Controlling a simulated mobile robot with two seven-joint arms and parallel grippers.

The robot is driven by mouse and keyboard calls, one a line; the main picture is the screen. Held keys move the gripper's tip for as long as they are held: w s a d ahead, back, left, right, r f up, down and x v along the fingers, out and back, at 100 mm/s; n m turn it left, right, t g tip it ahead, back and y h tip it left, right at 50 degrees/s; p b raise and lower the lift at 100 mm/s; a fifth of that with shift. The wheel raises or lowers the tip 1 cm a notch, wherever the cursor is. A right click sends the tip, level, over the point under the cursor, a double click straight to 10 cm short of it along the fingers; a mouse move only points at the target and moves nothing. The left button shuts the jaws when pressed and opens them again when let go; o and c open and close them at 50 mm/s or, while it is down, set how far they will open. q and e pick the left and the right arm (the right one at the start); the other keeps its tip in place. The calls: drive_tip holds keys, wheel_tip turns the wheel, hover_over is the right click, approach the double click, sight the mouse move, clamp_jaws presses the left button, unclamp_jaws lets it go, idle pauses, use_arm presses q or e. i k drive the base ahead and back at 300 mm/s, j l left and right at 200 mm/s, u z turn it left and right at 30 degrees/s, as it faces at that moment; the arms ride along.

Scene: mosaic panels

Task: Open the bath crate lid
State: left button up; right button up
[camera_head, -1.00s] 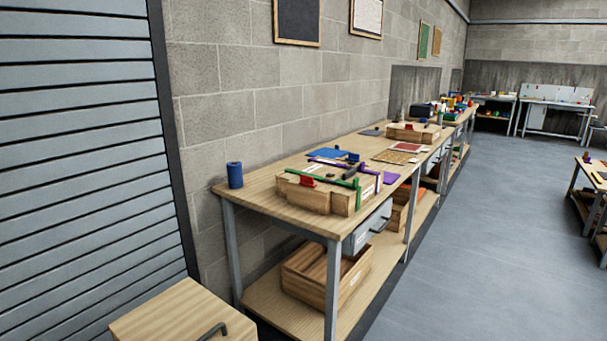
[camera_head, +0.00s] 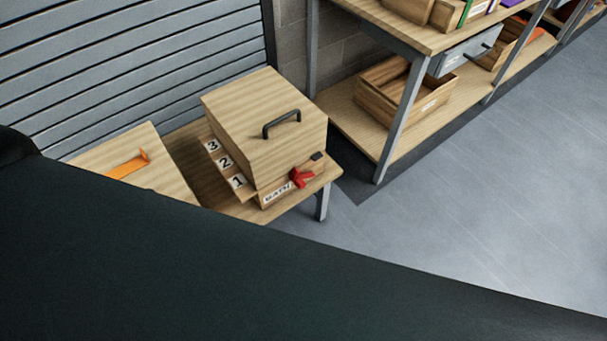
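The bath crate (camera_head: 275,198) is a wooden box with a "BATH" label on its front, standing on a small table. Its wooden lid (camera_head: 240,98) is shut and carries a black bar handle (camera_head: 281,123) on top. A red piece (camera_head: 302,178) sits at the front near the label, with a small dark block (camera_head: 316,156) beside it. Number tags 1, 2 and 3 (camera_head: 224,162) run along its left side. Neither gripper is in view.
Left of the crate is another wooden surface with an orange handle-like piece (camera_head: 128,166). A shuttered wall (camera_head: 130,60) stands behind. A workbench with a lower-shelf wooden crate (camera_head: 405,95) stands at the right. The grey floor (camera_head: 440,200) right of the crate is clear. My dark body fills the lower foreground.

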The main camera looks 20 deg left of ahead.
sight(265, 120)
drive_tip(key=i+u, duration=0.1)
drive_tip(key=u, duration=0.35)
drive_tip(key=l+u, duration=0.15)
drive_tip(key=u, duration=0.25)
drive_tip(key=i+l+u, duration=0.15)
drive_tip(key=u, duration=0.3)
drive_tip(key=i+l+u, duration=0.1)
drive_tip(key=l+u, duration=0.15)
drive_tip(key=l, duration=0.2)
drive_tip(key=i+l+u, duration=0.2)
drive_tip(key=l, duration=1)
drive_tip(key=i+u, duration=0.05)
